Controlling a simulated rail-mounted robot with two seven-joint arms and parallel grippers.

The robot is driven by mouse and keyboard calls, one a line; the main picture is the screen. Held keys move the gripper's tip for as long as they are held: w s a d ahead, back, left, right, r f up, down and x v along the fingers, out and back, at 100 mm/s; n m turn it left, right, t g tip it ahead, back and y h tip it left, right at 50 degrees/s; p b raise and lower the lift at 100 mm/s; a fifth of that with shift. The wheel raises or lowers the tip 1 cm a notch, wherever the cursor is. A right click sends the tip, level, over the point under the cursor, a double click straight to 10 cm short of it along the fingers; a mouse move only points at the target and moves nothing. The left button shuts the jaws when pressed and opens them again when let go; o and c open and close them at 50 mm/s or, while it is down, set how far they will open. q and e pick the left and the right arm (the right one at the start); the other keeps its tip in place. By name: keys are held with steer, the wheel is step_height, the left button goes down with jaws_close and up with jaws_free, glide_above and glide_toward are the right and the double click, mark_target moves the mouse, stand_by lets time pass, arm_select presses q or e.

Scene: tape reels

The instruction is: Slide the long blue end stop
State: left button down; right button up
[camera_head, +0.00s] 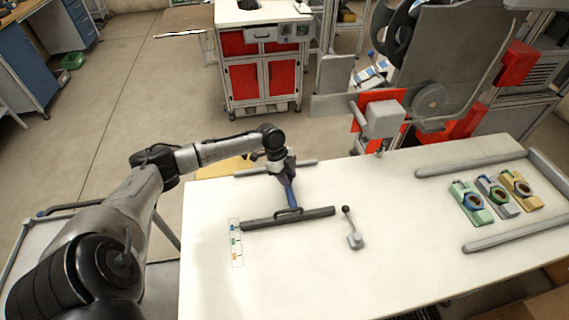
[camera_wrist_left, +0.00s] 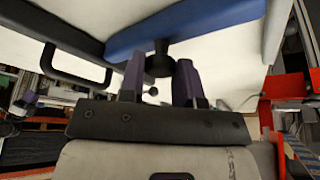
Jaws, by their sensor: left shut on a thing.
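The long blue end stop (camera_head: 291,195) lies on the white table, its near end by the handle of a dark bar. In the left wrist view the blue end stop (camera_wrist_left: 190,25) crosses the top of the picture, with a black knob (camera_wrist_left: 158,60) below it. My left gripper (camera_head: 284,176) is over the far part of the end stop. In the left wrist view its two purple fingers (camera_wrist_left: 160,80) stand on either side of the knob and are shut on it. The gripper hides the far end of the stop. My right gripper is not in view.
The dark bar (camera_head: 312,215) with its handle lies across the table. A marked strip (camera_head: 236,242) is at its left end, and a lever (camera_head: 353,238) stands to its right. Grey rails (camera_head: 470,163) flank several coloured fixtures (camera_head: 497,197) at right. The front table area is clear.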

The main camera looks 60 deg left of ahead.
arm_select(q)
steer(key=shift+s+a, duration=0.15)
steer(key=shift+s, duration=0.2)
steer(key=c, duration=0.8)
jaws_free()
steer(key=shift+w, duration=0.1)
steer(key=shift+p+v, duration=1.05)
steer(key=shift+v, duration=5.85)
